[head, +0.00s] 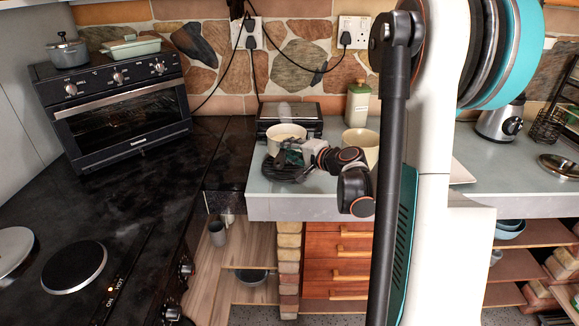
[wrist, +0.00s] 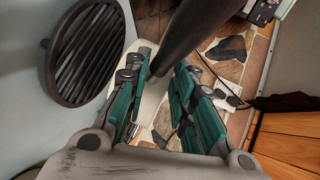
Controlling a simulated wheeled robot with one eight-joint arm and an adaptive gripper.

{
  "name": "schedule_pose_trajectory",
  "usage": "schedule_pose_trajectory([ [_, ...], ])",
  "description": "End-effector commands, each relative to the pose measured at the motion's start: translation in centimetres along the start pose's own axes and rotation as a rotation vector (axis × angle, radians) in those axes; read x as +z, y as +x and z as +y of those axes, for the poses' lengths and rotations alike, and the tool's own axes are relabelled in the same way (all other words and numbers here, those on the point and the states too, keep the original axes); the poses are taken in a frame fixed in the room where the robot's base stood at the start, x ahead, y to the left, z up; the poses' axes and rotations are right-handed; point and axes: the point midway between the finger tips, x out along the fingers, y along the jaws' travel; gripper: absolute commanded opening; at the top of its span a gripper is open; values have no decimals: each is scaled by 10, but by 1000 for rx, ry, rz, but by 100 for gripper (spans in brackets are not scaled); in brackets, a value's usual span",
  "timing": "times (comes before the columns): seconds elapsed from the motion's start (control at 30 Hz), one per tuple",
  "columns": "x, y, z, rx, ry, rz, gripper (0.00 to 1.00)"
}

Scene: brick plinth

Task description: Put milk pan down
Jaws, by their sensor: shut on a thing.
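The milk pan (head: 287,131) looks like a cream, round pan at the back of the pale counter in the head view, partly hidden by my gripper. My gripper (head: 292,154) is at the near side of the pan. In the wrist view my gripper (wrist: 172,98) has its green-padded fingers shut around a thick dark handle (wrist: 192,38). A cream surface (wrist: 150,98), likely the pan, shows between the fingers. I cannot tell whether the pan touches the counter.
A black slatted trivet (wrist: 88,50) lies on the counter (head: 272,205), left of my fingers in the wrist view. A black appliance (head: 290,115) stands behind the pan. A cream pot (head: 361,145) and a green-cream canister (head: 357,103) are to the right. The oven (head: 120,100) stands left.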

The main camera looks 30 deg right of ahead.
Motion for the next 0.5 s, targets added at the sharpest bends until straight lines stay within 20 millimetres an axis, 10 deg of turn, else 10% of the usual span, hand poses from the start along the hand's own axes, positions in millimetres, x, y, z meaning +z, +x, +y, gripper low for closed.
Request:
schedule_pose_trajectory([
  [0.5, 4, 12, 43, -1, 0, 0, 0],
])
